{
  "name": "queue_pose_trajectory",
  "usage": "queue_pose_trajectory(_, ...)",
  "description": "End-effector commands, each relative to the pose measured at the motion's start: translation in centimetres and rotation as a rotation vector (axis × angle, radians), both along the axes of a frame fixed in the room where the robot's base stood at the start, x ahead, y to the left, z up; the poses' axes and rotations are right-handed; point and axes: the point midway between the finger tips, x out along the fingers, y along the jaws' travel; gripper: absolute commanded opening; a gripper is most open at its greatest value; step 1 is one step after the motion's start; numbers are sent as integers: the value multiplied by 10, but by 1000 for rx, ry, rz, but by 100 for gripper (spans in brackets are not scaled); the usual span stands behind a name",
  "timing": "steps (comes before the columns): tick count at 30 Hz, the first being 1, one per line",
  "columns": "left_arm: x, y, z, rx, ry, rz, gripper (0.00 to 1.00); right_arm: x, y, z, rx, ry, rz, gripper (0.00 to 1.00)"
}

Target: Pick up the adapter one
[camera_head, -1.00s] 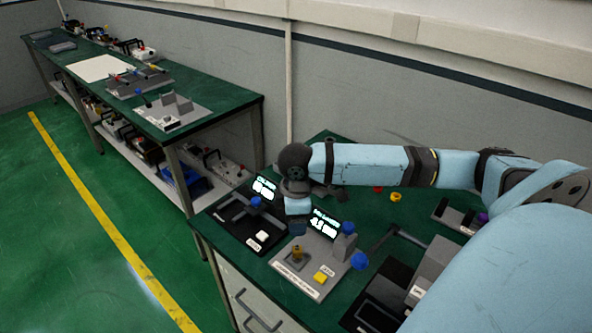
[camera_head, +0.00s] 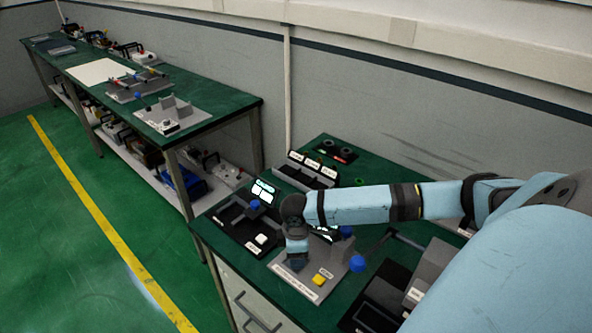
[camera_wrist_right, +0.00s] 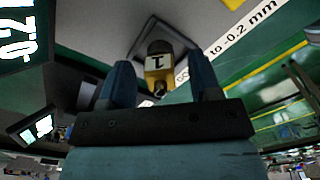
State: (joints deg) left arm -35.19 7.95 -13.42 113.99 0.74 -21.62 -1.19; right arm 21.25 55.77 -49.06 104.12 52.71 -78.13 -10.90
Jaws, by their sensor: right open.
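The adapter one (camera_wrist_right: 157,66) shows in the right wrist view as a small yellow piece with a dark round top and a "1" mark, on a grey plate. My right gripper (camera_wrist_right: 160,78) is open, with one dark blue finger on each side of the adapter in the picture; I cannot tell whether they touch it. In the head view my right gripper (camera_head: 297,261) is low over the grey station (camera_head: 300,281) and hides the adapter. My left gripper is not in view.
A grey labelled rack (camera_head: 305,171) is behind on the green bench.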

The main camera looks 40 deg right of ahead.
Motion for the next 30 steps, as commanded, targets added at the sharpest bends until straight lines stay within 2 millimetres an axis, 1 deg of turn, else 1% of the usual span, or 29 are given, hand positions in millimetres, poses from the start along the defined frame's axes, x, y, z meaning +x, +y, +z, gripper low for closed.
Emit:
queue_pose_trajectory(6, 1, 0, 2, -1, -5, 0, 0, 0, 0, -2, 0, 0, 1, 57)
queue_pose_trajectory(7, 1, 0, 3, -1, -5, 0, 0, 0, 0, -1, 0, 0, 1, 55)
queue_pose_trajectory(8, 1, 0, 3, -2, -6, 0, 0, 0, 0, -1, 0, 0, 1, 48)
queue_pose_trajectory(9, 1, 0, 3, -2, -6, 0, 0, 0, 0, -1, 0, 0, 1, 39)
queue_pose_trajectory(11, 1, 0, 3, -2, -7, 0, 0, 0, 0, -1, 0, 0, 1, 25)
queue_pose_trajectory(12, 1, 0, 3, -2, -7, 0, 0, 0, 0, -1, 0, 0, 1, 16)
queue_pose_trajectory(14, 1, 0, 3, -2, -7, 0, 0, 0, 0, -1, 0, 0, 0, 2)
queue_pose_trajectory(17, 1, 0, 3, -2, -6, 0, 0, 0, 0, -1, 0, -1, 0, 0)
queue_pose_trajectory(24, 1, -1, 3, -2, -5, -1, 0, 0, 0, 1, 0, -1, 0, 0)
queue_pose_trajectory(28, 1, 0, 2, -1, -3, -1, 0, 1, 0, 11, 1, -2, 0, 0)
queue_pose_trajectory(30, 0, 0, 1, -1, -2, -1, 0, 1, 0, 20, 0, -3, 1, 0)
